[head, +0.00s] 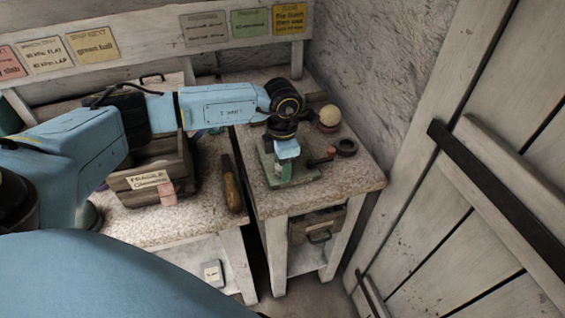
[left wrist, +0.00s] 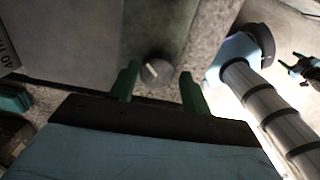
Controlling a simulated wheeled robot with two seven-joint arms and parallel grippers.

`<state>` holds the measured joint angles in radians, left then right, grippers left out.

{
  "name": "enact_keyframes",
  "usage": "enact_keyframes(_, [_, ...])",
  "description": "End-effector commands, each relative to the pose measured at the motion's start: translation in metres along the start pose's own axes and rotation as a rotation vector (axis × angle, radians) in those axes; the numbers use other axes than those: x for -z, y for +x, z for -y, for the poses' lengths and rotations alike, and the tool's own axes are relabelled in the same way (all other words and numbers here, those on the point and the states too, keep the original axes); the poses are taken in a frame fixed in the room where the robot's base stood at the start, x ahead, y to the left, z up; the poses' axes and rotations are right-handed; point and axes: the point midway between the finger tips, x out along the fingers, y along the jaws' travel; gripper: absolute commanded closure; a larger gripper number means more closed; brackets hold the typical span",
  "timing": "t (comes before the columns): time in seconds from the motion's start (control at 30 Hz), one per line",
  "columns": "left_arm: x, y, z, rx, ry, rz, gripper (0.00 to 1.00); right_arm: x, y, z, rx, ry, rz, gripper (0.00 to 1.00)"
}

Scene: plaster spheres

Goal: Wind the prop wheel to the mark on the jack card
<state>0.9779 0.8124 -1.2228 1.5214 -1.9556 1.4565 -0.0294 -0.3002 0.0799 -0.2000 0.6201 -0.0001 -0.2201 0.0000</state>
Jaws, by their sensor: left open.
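My left gripper (head: 285,180) is open over the green metal fixture (head: 308,172) on the right-hand table. In the left wrist view its two green fingers (left wrist: 159,88) stand apart, one on each side of a dark round knob (left wrist: 155,71) with a pale line across it. This knob looks like the prop wheel. It shows just past the fingertips, and I see no finger closed on it; contact cannot be told. In the head view my gripper hides it. I cannot tell which card is the jack card.
The fixture has a red-tipped part (head: 330,153). A dark ring (head: 346,147) and a pale ball (head: 330,116) lie near it. A wooden crate (head: 128,197) and a brown-handled tool (head: 231,185) are on the left table. Cards such as a yellow card (head: 290,19) hang behind.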

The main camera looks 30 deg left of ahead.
Motion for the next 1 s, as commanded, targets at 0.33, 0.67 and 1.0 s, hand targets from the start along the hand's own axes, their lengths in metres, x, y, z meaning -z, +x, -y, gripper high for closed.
enact_keyframes(0.33, [-0.002,-0.05,-0.007,-0.018,-0.009,0.01,0.42,0.003,-0.033,-0.001,0.0,0.0,0.0,0.42])
enact_keyframes(0.67, [-0.004,-0.081,-0.001,-0.01,0.001,0.007,0.42,0.005,-0.055,-0.001,0.0,0.0,0.0,0.42])
enact_keyframes(1.0, [-0.004,-0.08,0.001,-0.005,0.001,0.005,0.42,0.005,-0.054,-0.001,0.0,0.0,0.0,0.42])
